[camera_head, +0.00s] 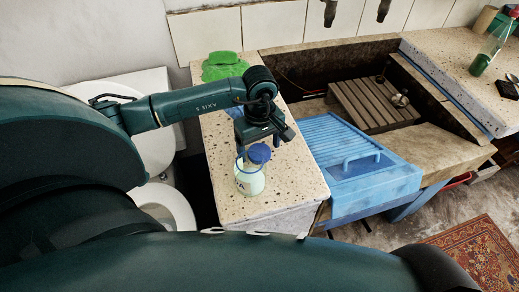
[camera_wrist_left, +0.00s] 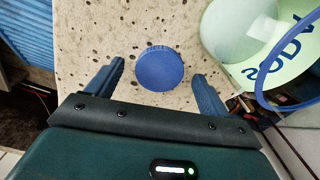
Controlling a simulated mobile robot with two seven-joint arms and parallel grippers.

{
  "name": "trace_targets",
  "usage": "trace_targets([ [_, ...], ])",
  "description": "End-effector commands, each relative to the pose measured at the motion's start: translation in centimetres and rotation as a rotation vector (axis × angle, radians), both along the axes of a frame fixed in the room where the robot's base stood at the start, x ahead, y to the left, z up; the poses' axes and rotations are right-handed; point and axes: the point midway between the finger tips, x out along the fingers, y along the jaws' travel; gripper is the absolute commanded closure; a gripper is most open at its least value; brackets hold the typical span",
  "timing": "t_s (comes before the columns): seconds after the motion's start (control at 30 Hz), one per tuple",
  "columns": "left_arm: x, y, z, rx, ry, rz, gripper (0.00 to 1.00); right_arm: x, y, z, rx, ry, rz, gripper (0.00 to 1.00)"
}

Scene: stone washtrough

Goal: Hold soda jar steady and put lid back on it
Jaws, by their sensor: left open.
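The soda jar (camera_head: 249,181) is pale green and see-through, with blue lettering, and stands on the speckled counter. In the left wrist view the jar (camera_wrist_left: 285,62) is at the upper right, partly cut off, with a blue ring at its near end. The round blue lid (camera_wrist_left: 160,69) shows against the counter, apart from the jar in that view. In the head view the lid (camera_head: 260,153) overlaps the jar's top. My left gripper (camera_wrist_left: 159,70) is open, with one finger on each side of the lid and gaps to both. My right gripper is out of view.
The speckled counter (camera_head: 222,132) has a green cloth-like item (camera_head: 224,66) at its far end. Right of it are a blue ribbed washboard-like panel (camera_head: 345,150) and the stone trough (camera_head: 450,155) holding a wooden rack (camera_head: 372,103). A bottle (camera_head: 490,50) stands at upper right.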

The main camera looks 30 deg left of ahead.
Motion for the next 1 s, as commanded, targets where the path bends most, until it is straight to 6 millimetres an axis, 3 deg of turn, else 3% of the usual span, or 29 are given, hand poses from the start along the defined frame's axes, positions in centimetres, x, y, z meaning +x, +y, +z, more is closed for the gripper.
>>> trace_targets([
  [0.4,0.01,-0.03,-0.59,0.0,-0.001,-0.001,0.2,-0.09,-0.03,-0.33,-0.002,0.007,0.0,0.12],
  [1.0,0.01,0.0,-0.56,0.0,-0.001,0.0,0.67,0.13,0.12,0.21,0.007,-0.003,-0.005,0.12],
])
